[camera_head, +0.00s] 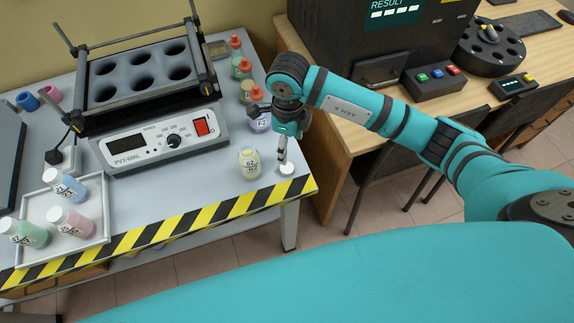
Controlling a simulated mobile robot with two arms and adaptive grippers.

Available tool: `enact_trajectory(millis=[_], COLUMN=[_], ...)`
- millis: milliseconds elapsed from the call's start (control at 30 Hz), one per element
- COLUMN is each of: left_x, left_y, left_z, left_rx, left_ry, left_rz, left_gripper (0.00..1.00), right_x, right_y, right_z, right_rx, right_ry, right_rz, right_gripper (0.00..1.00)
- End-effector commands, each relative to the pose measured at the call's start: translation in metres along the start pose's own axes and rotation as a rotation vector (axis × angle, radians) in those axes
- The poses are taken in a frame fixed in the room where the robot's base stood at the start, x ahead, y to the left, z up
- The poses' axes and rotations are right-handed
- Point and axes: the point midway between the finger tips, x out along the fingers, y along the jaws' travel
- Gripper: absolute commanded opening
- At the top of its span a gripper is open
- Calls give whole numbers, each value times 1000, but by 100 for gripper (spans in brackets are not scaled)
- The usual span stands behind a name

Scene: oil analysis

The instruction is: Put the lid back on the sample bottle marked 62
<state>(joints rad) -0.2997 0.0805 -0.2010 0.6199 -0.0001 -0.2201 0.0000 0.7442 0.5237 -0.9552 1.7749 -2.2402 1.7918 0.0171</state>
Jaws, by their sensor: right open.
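The sample bottle marked 62 (249,165) stands upright on the grey table near its right front corner. It holds pale yellow contents and no lid shows on it. A small white lid (287,169) lies on the table just right of the bottle, close to the striped edge. My right gripper (283,155) points down right above the lid, with its fingers open; whether they touch the lid I cannot tell. My left gripper is not in view.
Several orange-capped bottles (241,68) line the table's right side. The PVY-680L shaker (150,140) stands to the left. A white tray (98,238) holds several bottles at the front left.

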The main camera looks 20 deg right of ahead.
Motion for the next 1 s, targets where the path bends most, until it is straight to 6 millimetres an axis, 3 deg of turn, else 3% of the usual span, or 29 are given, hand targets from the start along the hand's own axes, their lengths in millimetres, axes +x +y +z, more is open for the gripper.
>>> enact_trajectory(millis=[200, 667, 1000], left_x=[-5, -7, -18], left_y=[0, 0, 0], left_z=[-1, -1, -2], left_rx=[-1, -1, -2], left_ry=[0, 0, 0], left_rz=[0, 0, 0], left_gripper=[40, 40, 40], right_x=[33, 42, 86], right_y=[1, 1, 9], right_z=[0, 0, 0], right_rx=[1, 0, 1], right_ry=[0, 0, -1], right_rz=[2, 1, 2], right_gripper=[64, 64, 64])
